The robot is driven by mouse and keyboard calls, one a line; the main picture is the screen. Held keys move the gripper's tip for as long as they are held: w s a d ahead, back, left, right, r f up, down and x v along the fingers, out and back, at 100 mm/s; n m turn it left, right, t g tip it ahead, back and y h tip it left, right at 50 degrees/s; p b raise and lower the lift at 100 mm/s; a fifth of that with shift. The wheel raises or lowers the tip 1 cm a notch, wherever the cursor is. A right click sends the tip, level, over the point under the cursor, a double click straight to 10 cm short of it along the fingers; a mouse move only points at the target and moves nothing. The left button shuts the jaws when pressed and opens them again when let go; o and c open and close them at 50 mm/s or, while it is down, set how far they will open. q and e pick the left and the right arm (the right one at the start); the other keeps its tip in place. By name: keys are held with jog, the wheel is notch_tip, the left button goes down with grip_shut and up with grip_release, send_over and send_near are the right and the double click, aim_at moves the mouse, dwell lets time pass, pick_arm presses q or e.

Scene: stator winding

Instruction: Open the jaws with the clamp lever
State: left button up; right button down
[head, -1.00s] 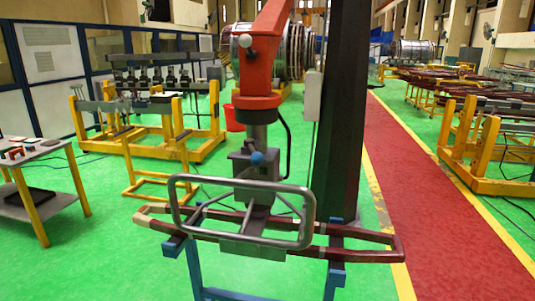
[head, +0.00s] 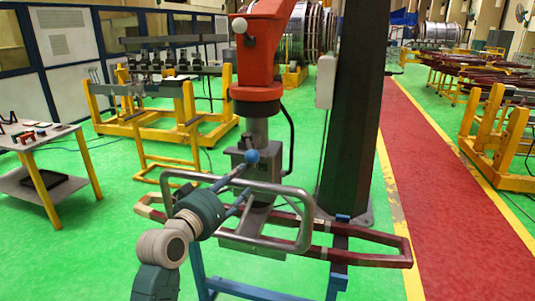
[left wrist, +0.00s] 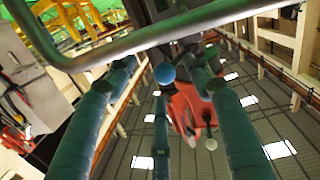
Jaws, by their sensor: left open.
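The clamp lever's blue ball knob (head: 252,156) sticks out at the front of the grey clamp head (head: 240,165), under the red hoist arm (head: 262,60). My left gripper (head: 243,182) is open, its fingers pointing at the knob from the front left, just below it. In the left wrist view the knob (left wrist: 165,73) shows between the spread fingers of my gripper (left wrist: 163,62); I cannot tell whether they touch it. The jaws (head: 250,243) sit at the dark red coil (head: 370,260), partly hidden by the handlebar. My right gripper is not in view.
A grey tubular handlebar (head: 300,240) surrounds the clamp front, close to my left fingers. A blue stand (head: 338,270) is under the coil. A dark column (head: 352,110) stands behind. A small table (head: 45,140) is at left. Green floor is free around.

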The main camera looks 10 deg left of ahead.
aim_at(249, 160)
pick_arm(q)
jog(key=shift+t, duration=0.3)
jog(key=w+r+p, duration=0.1)
jog(key=w, duration=0.2)
jog(key=w+d+r+p, duration=0.1)
jog(key=w, duration=0.2)
jog(key=w+d+p, duration=0.1)
jog(key=w, duration=0.3)
jog(key=shift+r, duration=0.4)
jog(key=shift+w, duration=0.1)
